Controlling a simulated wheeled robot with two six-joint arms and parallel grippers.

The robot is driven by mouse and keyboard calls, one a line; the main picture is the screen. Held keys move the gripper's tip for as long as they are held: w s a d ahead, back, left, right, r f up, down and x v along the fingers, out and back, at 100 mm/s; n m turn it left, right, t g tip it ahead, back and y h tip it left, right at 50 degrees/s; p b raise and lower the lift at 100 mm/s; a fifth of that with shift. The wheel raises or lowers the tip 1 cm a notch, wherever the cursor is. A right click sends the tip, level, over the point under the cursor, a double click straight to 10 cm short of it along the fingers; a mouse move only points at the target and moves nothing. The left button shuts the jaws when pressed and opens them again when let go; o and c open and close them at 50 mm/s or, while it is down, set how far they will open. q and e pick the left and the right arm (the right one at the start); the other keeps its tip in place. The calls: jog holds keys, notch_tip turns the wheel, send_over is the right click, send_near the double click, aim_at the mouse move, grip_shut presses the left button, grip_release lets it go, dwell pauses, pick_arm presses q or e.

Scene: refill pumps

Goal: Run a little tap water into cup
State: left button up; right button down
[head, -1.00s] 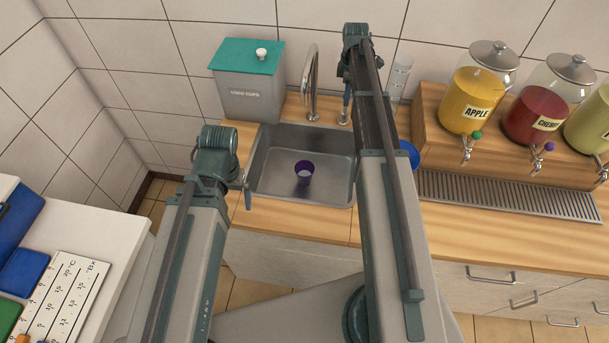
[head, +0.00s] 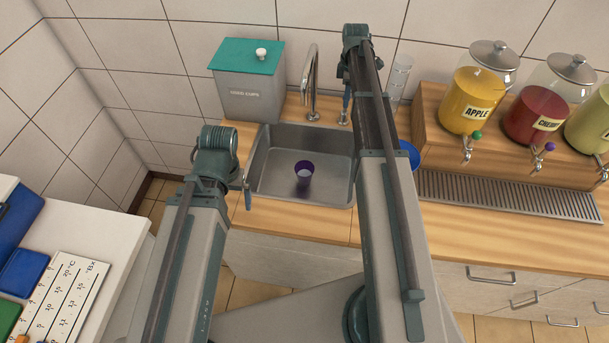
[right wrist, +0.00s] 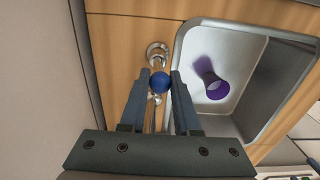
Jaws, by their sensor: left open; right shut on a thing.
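A purple cup (head: 304,176) stands in the steel sink (head: 262,178), under the spout of the curved tap (head: 312,75). The cup also shows in the right wrist view (right wrist: 216,88). I cannot make out a water stream or the level in the cup. My right gripper (head: 346,98) is at the tap handle, right of the spout. In the right wrist view, its fingers (right wrist: 160,82) are shut on the handle's blue round knob (right wrist: 160,83). My left gripper (head: 247,198) is open and empty, near the sink's left front corner, clear of the cup.
A grey used-cups bin (head: 248,98) with a teal lid stands left of the tap. A stack of clear cups (head: 400,78) stands behind my right arm, with a blue round thing (head: 409,155) beside it. Juice dispensers (head: 474,100) stand on the right above a drip grate (head: 510,196).

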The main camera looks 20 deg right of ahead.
jog(key=shift+w+d, duration=0.1)
jog(key=shift+w, duration=0.2)
jog(key=shift+w+d, duration=0.45)
jog(key=shift+w, duration=0.35)
jog(key=shift+w+d, duration=0.1)
jog(key=c, duration=0.6)
grip_release()
jog(key=o, duration=0.4)
jog(key=shift+w+f, duration=0.15)
jog(key=shift+w, duration=0.05)
jog(key=shift+c, duration=0.2)
jog(key=shift+s, duration=0.15)
jog(key=shift+s, duration=0.1)
jog(key=shift+o, duration=0.2)
